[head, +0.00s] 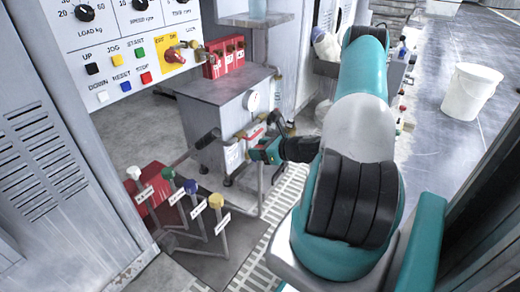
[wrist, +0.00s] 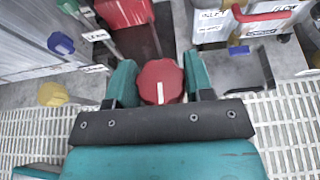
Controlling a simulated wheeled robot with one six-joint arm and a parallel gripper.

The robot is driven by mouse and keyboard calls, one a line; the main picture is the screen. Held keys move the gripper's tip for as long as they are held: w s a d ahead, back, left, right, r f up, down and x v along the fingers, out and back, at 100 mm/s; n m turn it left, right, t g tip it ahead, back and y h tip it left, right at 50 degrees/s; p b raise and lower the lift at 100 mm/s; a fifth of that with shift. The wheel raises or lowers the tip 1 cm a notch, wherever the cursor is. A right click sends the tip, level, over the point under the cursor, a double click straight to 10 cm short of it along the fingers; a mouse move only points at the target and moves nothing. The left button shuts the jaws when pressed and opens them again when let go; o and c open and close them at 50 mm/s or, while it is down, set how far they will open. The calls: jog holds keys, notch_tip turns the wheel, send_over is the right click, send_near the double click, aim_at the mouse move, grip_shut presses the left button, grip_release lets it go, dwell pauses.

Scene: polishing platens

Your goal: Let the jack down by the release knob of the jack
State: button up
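In the wrist view a round, ribbed red knob (wrist: 160,82) with a white pointer line sits between the teal fingers of my gripper (wrist: 161,78). A finger lies along each side of it, with no clear gap showing. In the head view my gripper (head: 256,152) is low in front of the grey cabinet, and the red knob is hidden there. A red body with a white label (wrist: 125,12) stands beyond the knob in the wrist view; I cannot tell whether it belongs to the jack.
Levers with a yellow knob (head: 215,201), a blue knob (head: 190,187) and others stand left of my gripper. The grey cabinet (head: 215,120) has a gauge and a red valve handle. A white bucket (head: 470,92) stands on open floor at the right.

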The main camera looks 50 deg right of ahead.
jog(key=shift+r+n+y+p, duration=0.15)
jog(key=shift+n+y+p, duration=0.15)
jog(key=shift+p, duration=0.15)
jog(key=shift+r+n+y+p, duration=0.1)
jog(key=shift+n+y+p, duration=0.45)
jog(key=shift+p, duration=0.2)
jog(key=n+g+y+p, duration=0.1)
jog(key=n+y+p, duration=0.1)
jog(key=shift+y, duration=0.35)
jog(key=n+g+y+p, duration=0.1)
jog(key=n+g+y, duration=0.1)
jog(key=n+y, duration=0.1)
jog(key=shift+f+n, duration=0.2)
jog(key=shift+n, duration=0.15)
jog(key=shift+n+g+y, duration=1.3)
jog(key=shift+n+g, duration=0.1)
jog(key=o, duration=0.9)
jog(key=shift+d, duration=0.1)
